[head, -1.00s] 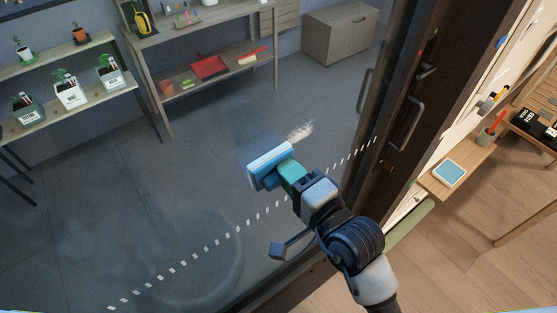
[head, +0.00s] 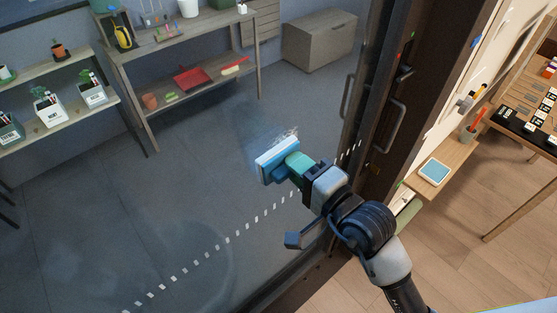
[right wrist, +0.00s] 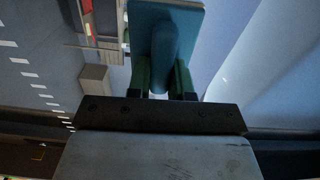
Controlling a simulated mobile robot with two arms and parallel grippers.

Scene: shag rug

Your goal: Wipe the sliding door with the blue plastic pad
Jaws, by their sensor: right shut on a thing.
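My right gripper (head: 297,164) is shut on the blue plastic pad (head: 276,158), by the handle on its back. The pad's flat face is turned to the glass of the sliding door (head: 190,220); I cannot tell for sure whether it touches. A whitish smudge (head: 287,134) on the glass shows just above the pad, and the pad may cover part of it. In the right wrist view the pad (right wrist: 190,14) sits beyond the green fingers (right wrist: 163,82), its handle between them. My left gripper is not in view.
A dark door frame with a handle (head: 391,126) stands right of the glass. A wooden ledge beyond it holds a blue square item (head: 434,171) and a cup (head: 472,132). Through the glass show shelves with plants and a grey cabinet (head: 320,40).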

